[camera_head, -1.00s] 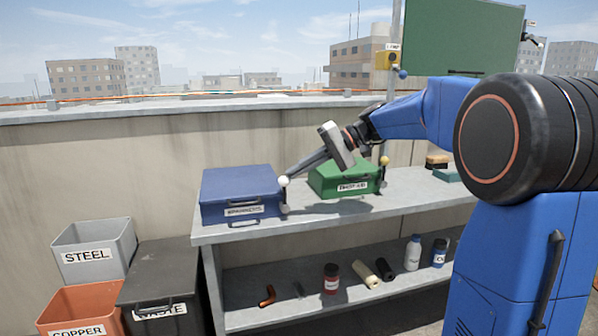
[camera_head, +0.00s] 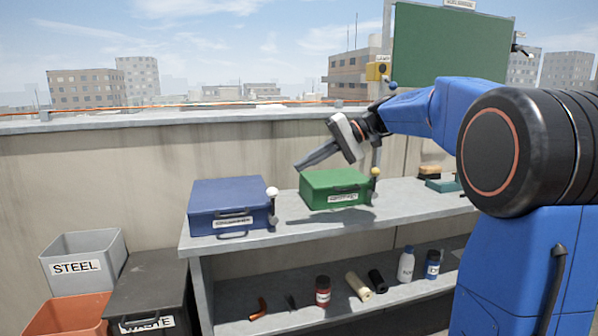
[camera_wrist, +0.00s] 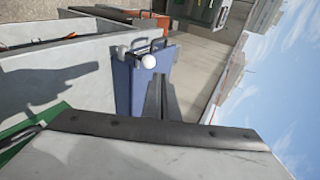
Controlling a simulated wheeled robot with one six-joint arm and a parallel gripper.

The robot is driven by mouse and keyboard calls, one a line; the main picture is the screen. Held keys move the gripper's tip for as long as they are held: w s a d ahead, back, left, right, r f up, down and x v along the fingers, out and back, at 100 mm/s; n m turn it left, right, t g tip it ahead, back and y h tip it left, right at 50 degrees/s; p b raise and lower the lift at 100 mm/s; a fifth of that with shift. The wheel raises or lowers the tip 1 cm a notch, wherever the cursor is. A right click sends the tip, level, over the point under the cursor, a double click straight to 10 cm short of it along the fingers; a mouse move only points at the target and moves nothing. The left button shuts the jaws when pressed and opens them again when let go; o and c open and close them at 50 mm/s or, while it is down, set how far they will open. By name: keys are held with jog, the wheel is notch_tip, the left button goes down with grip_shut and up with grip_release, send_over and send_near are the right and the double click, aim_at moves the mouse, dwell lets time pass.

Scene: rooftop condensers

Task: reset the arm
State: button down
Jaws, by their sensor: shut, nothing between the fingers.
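My gripper (camera_head: 300,166) hangs in the air above the bench, between a blue box and a green box, its fingers pointing left and a little down. It is shut and empty. In the wrist view the closed fingers (camera_wrist: 155,98) point toward the blue box (camera_wrist: 133,85). My blue arm reaches in from the right. The blue box (camera_head: 228,209) stands closed on the bench top, with a white ball knob (camera_head: 272,192) at its right side. The green box (camera_head: 335,190) stands closed behind and below my gripper, with a yellow knob (camera_head: 375,171).
The bench (camera_head: 290,240) has a lower shelf with bottles, a red jar (camera_head: 323,291) and pipe pieces. Bins marked STEEL (camera_head: 83,262) and WASTE (camera_head: 150,290) stand left, with an orange bin (camera_head: 65,317). A parapet wall (camera_head: 100,180) runs behind. Air above the bench's left is free.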

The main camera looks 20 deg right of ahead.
jog(key=v, duration=0.7)
jog(key=shift+r, duration=0.3)
jog(key=s+a+f+h, duration=0.3)
jog(key=s+f, duration=0.4)
jog(key=s, duration=0.2)
jog(key=s+a+f+h, duration=0.2)
jog(key=s+f+h, duration=0.1)
jog(key=s+f, duration=0.45)
jog(key=s+d+f+t+h, duration=0.1)
jog(key=s+d+f+h, duration=0.1)
jog(key=s+f, duration=0.6)
jog(key=s+d+f+n+t+h, duration=0.1)
jog(key=s+d+f+h, duration=0.1)
jog(key=s+f, duration=0.6)
jog(key=shift+s+d+t+h, duration=0.3)
jog(key=shift+s+d+h, duration=0.1)
jog(key=shift+s+h, duration=0.4)
jog(key=shift+f, duration=0.1)
